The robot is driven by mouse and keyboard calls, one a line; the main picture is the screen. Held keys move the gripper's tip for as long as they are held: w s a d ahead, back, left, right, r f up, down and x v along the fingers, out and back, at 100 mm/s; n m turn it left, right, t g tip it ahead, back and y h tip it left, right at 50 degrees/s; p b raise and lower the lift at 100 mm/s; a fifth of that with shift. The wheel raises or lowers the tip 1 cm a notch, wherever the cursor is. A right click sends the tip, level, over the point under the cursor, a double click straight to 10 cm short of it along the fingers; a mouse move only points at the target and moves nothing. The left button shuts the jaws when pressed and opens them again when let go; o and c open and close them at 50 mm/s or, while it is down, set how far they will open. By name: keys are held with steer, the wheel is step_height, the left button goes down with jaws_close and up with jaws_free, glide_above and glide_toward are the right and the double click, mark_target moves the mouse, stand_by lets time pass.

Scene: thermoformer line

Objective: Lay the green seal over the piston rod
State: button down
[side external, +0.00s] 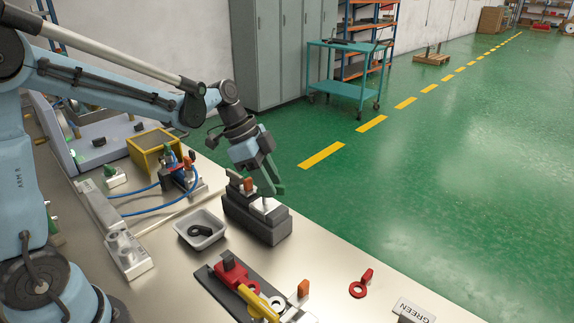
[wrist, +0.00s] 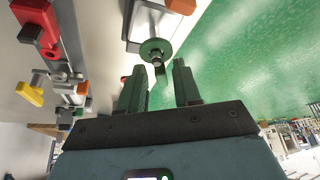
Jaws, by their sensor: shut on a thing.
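My gripper (wrist: 160,83) is shut on the green seal (wrist: 153,47), whose greenish round part shows just beyond the fingertips in the wrist view. A small stub shows near the middle of this round part; I cannot tell whether it is the piston rod or part of the seal. In the side view my gripper (side external: 272,191) points down close over the metal top of a dark block (side external: 257,222). The seal is too small and hidden to make out there. Whether the seal touches the block is unclear.
A red clamp (side external: 232,268) with a yellow handle (side external: 258,303) stands on a fixture in front. A red ring (side external: 358,290) and a GREEN label (side external: 413,311) lie to the right. A grey tray (side external: 184,228) holds dark parts. Bare bench lies between the block and the red ring.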

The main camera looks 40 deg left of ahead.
steer(key=shift+f, duration=1.5)
steer(key=c, duration=0.7)
jaws_free()
steer(key=shift+r, duration=0.1)
steer(key=v, duration=1.2)
steer(key=s+d+f+n+t+y, duration=0.1)
steer(key=s+f+n+t+y, duration=0.1)
steer(key=s+n, duration=0.2)
steer(key=s+d+f+n+t+y, duration=0.2)
steer(key=s+n, duration=0.3)
steer(key=n, duration=0.3)
steer(key=shift+s+d+f+t, duration=0.25)
steer(key=shift+d+f+t, duration=0.1)
steer(key=shift+f, duration=0.25)
